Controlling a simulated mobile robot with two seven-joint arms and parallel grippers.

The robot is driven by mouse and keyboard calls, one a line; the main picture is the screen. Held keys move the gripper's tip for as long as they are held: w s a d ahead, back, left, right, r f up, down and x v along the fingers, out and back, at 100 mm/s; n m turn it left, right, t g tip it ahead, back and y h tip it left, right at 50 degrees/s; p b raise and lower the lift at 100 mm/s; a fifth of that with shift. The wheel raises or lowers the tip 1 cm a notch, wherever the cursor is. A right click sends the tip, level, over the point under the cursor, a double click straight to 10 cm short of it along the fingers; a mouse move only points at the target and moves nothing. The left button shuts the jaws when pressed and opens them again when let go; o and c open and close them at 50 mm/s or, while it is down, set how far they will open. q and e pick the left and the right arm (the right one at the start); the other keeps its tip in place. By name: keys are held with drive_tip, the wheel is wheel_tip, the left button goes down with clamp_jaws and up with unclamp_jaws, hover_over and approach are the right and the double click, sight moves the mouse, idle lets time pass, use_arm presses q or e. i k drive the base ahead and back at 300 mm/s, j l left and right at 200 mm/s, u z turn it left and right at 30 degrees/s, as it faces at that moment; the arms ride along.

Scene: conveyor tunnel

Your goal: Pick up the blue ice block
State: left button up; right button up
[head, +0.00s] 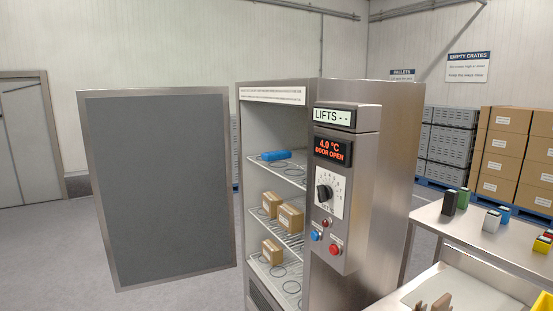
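A blue block (276,155), which looks like the ice block, lies flat on the top wire shelf of an open steel cold cabinet (365,200). Nothing stands in front of it from here. The cabinet's grey door (160,185) is swung wide open to the left. The display (333,149) reads 4.0 °C and DOOR OPEN. I cannot make out either gripper in this view.
Brown boxes (291,216) sit on the lower shelves. A steel table (455,226) at the right holds small coloured blocks (463,198). A pale tray (470,290) below holds brown pieces (434,303), cut off by the frame. Cartons (505,145) and grey crates (448,145) stand behind.

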sight(268, 157)
drive_tip(key=i+j+u, duration=0.45)
drive_tip(key=i+j, duration=0.4)
drive_tip(key=i, duration=0.1)
